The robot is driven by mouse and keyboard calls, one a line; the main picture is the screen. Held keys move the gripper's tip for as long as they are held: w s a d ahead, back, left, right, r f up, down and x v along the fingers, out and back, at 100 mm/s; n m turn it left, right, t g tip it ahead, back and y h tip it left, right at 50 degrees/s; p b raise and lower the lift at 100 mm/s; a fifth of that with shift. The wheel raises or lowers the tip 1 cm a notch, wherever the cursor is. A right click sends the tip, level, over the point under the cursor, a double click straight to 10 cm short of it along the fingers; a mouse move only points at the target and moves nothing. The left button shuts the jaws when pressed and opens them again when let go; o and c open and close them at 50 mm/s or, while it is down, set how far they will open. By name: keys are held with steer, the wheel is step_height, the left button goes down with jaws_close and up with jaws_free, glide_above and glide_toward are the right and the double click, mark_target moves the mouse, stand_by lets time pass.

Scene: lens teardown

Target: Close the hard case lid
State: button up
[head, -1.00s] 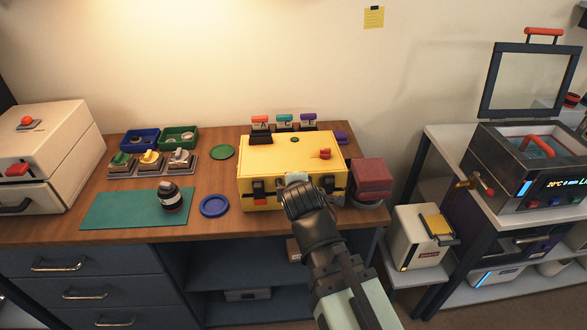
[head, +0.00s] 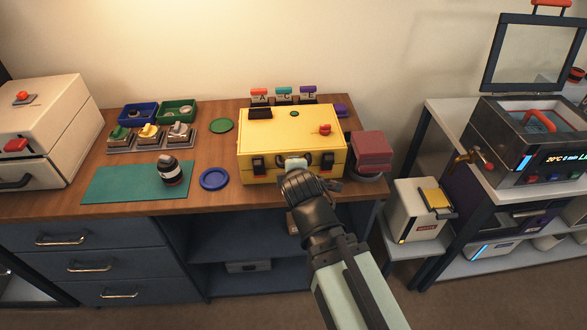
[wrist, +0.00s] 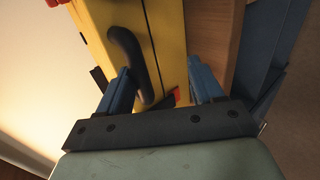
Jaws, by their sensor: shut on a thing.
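The yellow hard case (head: 245,175) stands on the wooden bench. Its lid (head: 270,130) lies down flat over the base, with a red knob and a small green mark on top. A thin dark seam runs between lid and base in the wrist view. My gripper (head: 297,166) is at the front of the case, beside the dark handle (wrist: 128,55). In the wrist view, my two blue fingers (wrist: 160,82) straddle the front of the case around the seam, the left one close against the handle. Their exact contact with the lid is hard to see.
A dark red block (head: 371,148) stands close to the right of the case. Labelled coloured holders (head: 284,97) stand behind it. A blue disc (head: 214,179), a green mat (head: 120,184) and a lens (head: 171,172) lie to the left.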

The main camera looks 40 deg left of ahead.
steer(key=shift+d, duration=0.1)
stand_by(0.4)
step_height(320, 180, up, 10)
stand_by(0.7)
steer(key=shift+r, duration=0.1)
stand_by(0.4)
